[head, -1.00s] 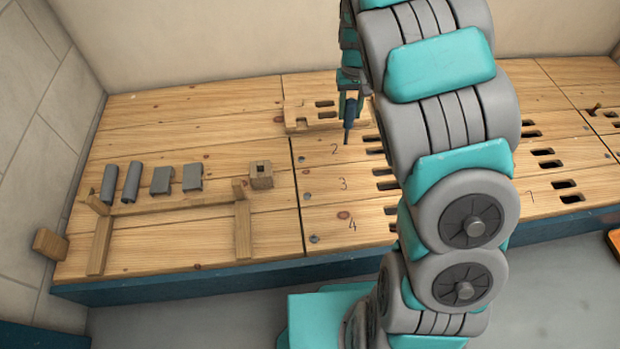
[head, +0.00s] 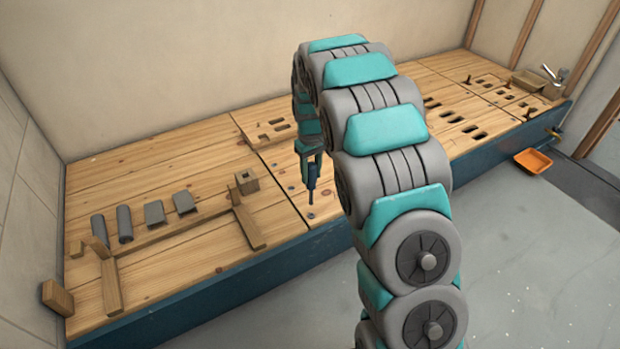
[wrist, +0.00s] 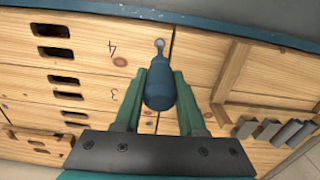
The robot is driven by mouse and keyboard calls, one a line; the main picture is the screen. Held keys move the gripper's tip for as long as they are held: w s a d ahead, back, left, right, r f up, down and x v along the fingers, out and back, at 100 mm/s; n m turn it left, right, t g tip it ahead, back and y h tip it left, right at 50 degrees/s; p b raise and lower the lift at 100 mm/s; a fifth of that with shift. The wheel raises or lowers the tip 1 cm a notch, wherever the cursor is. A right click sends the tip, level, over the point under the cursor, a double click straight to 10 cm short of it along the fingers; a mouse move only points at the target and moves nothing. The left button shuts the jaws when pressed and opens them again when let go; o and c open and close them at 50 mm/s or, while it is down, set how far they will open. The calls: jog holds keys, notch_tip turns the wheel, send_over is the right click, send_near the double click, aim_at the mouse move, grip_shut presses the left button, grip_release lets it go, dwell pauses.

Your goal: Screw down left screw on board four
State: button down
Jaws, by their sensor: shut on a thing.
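My gripper (head: 312,160) is shut on a screwdriver (head: 313,178) with a dark blue handle, held about upright, tip down. In the wrist view the handle (wrist: 160,88) sits between the green fingers (wrist: 157,100). Board four, marked "4" (wrist: 112,47), lies below with dark slots on its far side. Its left screw (head: 310,216) is a small grey head near the bench's front edge, just under the driver tip. It also shows beyond the handle in the wrist view (wrist: 160,43). I cannot tell whether tip and screw touch.
Left of the boards stand a wooden frame (head: 165,232), several grey pipe pieces (head: 154,213) and a wooden block with a hole (head: 247,181). A raised slotted wooden piece (head: 268,130) lies behind. An orange tray (head: 533,160) is on the floor at right.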

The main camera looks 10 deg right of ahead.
aim_at(311, 189)
jog(key=shift+f, duration=0.15)
jog(key=shift+f+b, duration=0.8)
jog(key=shift+f, duration=2.55)
jog(key=m, duration=0.4)
jog(key=shift+m, duration=0.3)
jog(key=m, duration=0.2)
jog(key=m+p, duration=0.1)
jog(key=m, duration=0.2)
jog(key=shift+r+m, duration=0.2)
jog(key=shift+m, duration=0.1)
jog(key=m+p, duration=0.2)
jog(key=m, duration=0.2)
jog(key=shift+m, duration=0.4)
jog(key=m+p, duration=0.1)
jog(key=m, duration=0.4)
jog(key=shift+m, duration=0.3)
jog(key=shift+f, duration=0.1)
jog(key=shift+n, duration=0.7)
jog(key=shift+r+p, duration=1)
jog(key=shift+r, duration=3.05)
